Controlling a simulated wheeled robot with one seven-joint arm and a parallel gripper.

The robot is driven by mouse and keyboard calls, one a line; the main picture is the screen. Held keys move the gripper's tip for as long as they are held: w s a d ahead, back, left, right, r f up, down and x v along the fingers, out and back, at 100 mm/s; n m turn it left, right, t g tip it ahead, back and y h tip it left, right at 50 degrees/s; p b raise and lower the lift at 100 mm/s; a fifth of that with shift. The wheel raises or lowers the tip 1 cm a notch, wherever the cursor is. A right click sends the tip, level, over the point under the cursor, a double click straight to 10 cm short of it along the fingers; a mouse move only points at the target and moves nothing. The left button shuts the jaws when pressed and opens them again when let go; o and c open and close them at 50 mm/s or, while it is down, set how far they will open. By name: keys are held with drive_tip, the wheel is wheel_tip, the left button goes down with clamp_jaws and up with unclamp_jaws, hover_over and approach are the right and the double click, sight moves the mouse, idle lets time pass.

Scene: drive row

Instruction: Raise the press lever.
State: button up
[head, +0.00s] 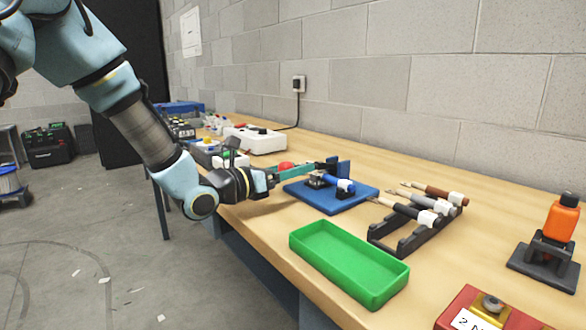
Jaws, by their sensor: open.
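The press stands on a blue base plate (367,194) on the wooden bench, with a dark blue upright (344,168) at its back. A red round knob (286,166), which looks like the end of the lever, shows left of the upright. A teal bar runs between my gripper and the press and partly covers the knob and lever. My gripper (272,179) is open at the left side of the press, close to the knob. I cannot tell whether it touches it. A blue-handled piece (341,184) lies low on the press. The lever's exact angle is hidden.
A green tray (350,262) and a black rack (400,240) with several handled tools stand in front and right. An orange bottle (559,222) in a black stand and a red box (480,312) are further right. A white device (258,139) and bins stand behind. A block wall borders the bench.

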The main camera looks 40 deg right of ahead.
drive_tip(key=shift+c, duration=0.3)
clamp_jaws()
idle(0.3)
idle(0.8)
